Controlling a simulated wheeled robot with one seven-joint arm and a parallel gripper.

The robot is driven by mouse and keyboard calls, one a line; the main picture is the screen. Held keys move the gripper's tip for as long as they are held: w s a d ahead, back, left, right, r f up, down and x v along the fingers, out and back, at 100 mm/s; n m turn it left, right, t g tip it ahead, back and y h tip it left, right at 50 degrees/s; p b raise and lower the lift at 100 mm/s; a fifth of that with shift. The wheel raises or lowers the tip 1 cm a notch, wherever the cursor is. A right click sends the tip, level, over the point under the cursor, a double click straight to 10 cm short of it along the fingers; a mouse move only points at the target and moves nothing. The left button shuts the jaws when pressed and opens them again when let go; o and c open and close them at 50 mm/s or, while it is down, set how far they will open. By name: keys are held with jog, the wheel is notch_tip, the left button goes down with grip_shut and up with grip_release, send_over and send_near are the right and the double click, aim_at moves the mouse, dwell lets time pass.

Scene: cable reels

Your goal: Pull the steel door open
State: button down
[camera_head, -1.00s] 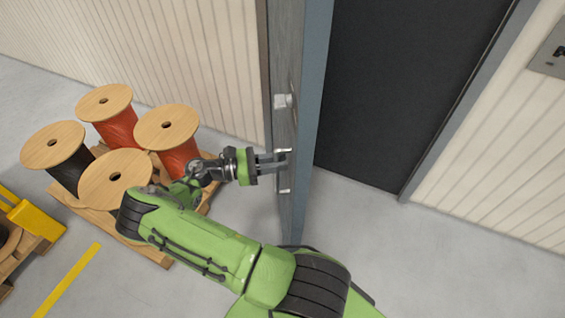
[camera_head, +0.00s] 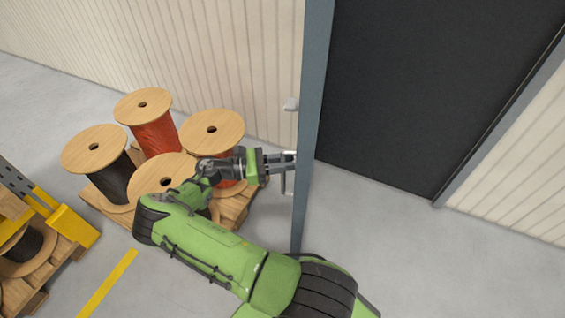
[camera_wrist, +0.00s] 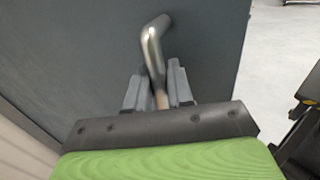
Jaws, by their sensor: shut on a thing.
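The steel door (camera_head: 311,110) stands open, seen nearly edge-on in the head view, with a dark doorway to its right. In the wrist view its grey face (camera_wrist: 70,45) fills most of the picture. My gripper (camera_head: 290,162) is at the door's left face, shut on the door handle. In the wrist view the bent metal handle (camera_wrist: 153,55) runs down between the two fingers of my gripper (camera_wrist: 157,90). The handle's lower part is partly hidden by the fingers.
Several cable reels (camera_head: 212,128) stand on a wooden pallet (camera_head: 236,203) left of the door, behind my arm. A yellow rack guard (camera_head: 70,226) is at the far left. Grey floor (camera_head: 390,260) is clear in front of the doorway.

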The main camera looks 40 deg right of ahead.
jog(key=shift+s, duration=0.1)
jog(key=c, duration=1.1)
grip_release()
jog(key=shift+c, duration=0.2)
jog(key=b+v, duration=0.3)
jog(key=v, duration=1.2)
jog(key=shift+a, duration=0.35)
